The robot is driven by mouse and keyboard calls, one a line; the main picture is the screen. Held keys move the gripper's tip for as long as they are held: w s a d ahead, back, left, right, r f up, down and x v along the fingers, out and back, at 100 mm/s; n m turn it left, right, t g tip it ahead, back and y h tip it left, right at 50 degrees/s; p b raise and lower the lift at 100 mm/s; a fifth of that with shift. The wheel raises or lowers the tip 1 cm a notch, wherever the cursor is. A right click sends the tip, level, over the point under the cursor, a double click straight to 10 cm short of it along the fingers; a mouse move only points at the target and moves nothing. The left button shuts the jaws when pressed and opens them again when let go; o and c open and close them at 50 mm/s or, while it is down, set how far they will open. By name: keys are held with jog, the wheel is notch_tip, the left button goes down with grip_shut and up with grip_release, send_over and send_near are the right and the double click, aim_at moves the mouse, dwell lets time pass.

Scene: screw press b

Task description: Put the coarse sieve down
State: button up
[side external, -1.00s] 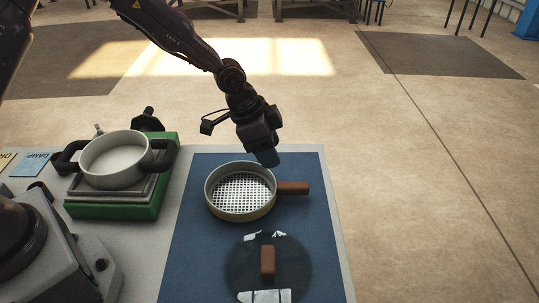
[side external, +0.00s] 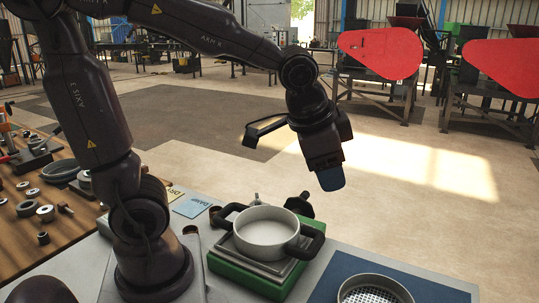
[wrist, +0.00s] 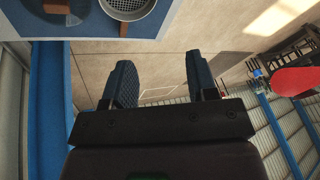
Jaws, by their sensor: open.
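The coarse sieve (side external: 372,291), a round pale pan with a perforated metal bottom, sits on the blue mat (side external: 345,262) at the lower right of the side view, cut by the frame's bottom edge. In the wrist view the sieve (wrist: 128,8) is at the top edge, with its brown handle (wrist: 124,27) pointing towards my fingers. My gripper (side external: 331,178) is raised in the air, clear of the sieve and the bench. In the wrist view my gripper's two blue fingers (wrist: 160,78) are wide apart with nothing between them.
A pale pan with two black handles (side external: 265,232) stands on a green-based device (side external: 249,279), left of the mat. Cards (side external: 192,206) lie behind it. A dark round lid with a brown knob (wrist: 57,6) lies beside the sieve. Red machines (side external: 380,54) stand far back.

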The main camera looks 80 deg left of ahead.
jog(key=s+r+n+t+h, duration=0.1)
jog(key=s+r+n, duration=0.1)
jog(key=s, duration=0.7)
jog(key=shift+s+a+r+n, duration=0.2)
jog(key=shift+a+n, duration=0.2)
jog(key=shift+n, duration=0.1)
dwell(0.4)
